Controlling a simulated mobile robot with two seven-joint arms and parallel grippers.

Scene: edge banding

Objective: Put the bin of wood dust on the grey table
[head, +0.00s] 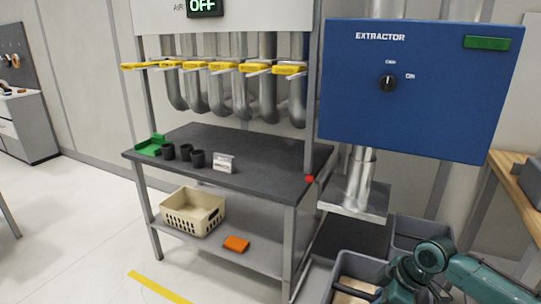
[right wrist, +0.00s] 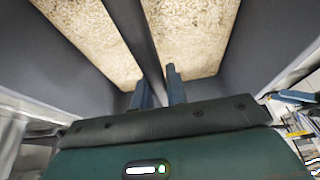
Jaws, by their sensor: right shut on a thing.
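The bin of wood dust (head: 346,264) is a grey open bin at the bottom of the head view, right of the table. Pale wood dust (right wrist: 192,32) lies inside it, on both sides of a dark bar (right wrist: 133,28) that looks like its handle. My right gripper (right wrist: 160,88) is shut on this bar, one finger on each side. In the head view my right arm comes in from the lower right and partly covers the bin. The grey table (head: 265,153) has a dark top and stands left of the bin. My left gripper is not in view.
Black cups (head: 184,152), a green holder (head: 150,145) and a small white card (head: 223,163) occupy the tabletop's left and middle; its right part is clear. A beige basket (head: 190,222) is on the lower shelf. A second grey bin (head: 408,228) and the blue extractor (head: 420,120) are close by.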

